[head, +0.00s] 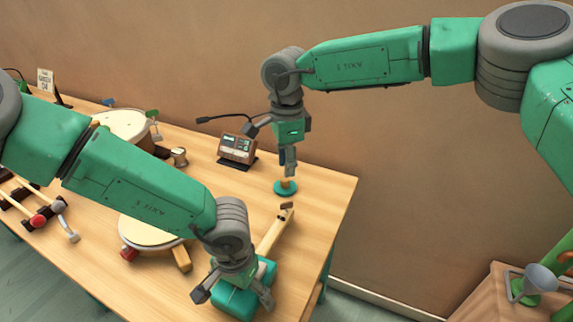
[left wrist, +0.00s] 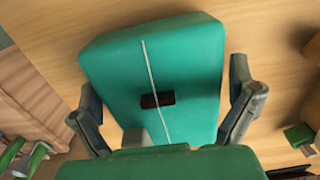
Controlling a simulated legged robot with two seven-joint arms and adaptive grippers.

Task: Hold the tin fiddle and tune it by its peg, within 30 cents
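The tin fiddle has a green box body (head: 237,298) at the front right of the table. Its wooden neck (head: 271,233) runs away to a dark-tipped head (head: 286,208), where the peg is too small to make out. The left wrist view shows the body (left wrist: 185,65) with one pale string over a dark bridge (left wrist: 157,99). My left gripper (head: 234,293) is open over the body, one finger on each side; contact is unclear.
A brown box with a display (head: 238,147) stands behind, a dark cable near it. Drums (head: 125,125) and mallets (head: 39,220) fill the table's left. The table's right edge is close to the fiddle. A separate wooden stand (head: 500,295) is at lower right.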

